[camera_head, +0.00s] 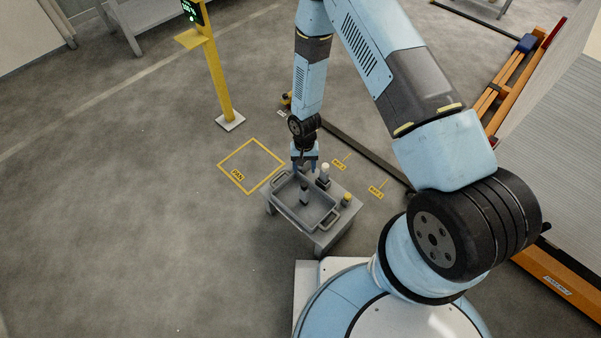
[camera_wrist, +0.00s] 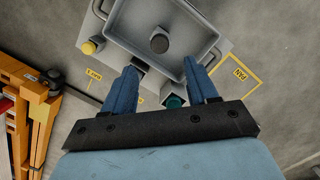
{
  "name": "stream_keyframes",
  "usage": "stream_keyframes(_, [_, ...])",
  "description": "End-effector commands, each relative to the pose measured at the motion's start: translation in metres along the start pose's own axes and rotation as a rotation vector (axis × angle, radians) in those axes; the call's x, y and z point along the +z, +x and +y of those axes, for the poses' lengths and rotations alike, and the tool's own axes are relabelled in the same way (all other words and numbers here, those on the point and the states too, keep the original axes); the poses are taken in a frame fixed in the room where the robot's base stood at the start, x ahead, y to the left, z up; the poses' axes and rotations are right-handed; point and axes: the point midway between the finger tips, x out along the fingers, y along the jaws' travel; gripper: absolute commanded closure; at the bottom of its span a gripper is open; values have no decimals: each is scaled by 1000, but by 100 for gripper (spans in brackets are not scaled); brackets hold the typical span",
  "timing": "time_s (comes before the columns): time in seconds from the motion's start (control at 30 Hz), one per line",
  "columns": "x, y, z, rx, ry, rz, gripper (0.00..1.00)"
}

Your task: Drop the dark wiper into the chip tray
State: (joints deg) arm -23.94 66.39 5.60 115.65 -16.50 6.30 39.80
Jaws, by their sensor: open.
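My gripper (camera_head: 304,168) is above the back edge of the tray, pointing down. In the wrist view its blue fingers (camera_wrist: 163,88) are spread apart with nothing held between them. The dark piece is beyond the fingertips and apart from them. Its lower end is hard to make out.
The tray sits on a grey stand (camera_head: 326,243). A teal round part (camera_wrist: 175,101) shows below the fingers. A yellow post (camera_head: 217,75) stands behind; the marked PAN square (camera_head: 250,165) is empty.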

Motion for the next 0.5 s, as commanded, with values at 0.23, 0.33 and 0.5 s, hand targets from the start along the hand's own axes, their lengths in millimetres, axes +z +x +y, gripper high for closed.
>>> stream_keyframes(0.23, [0,-9,0,0,0,0,42])
stream_keyframes(0.33, [0,-10,0,0,0,0,42])
stream_keyframes(0.5, [-9,-30,3,-1,1,17,42])
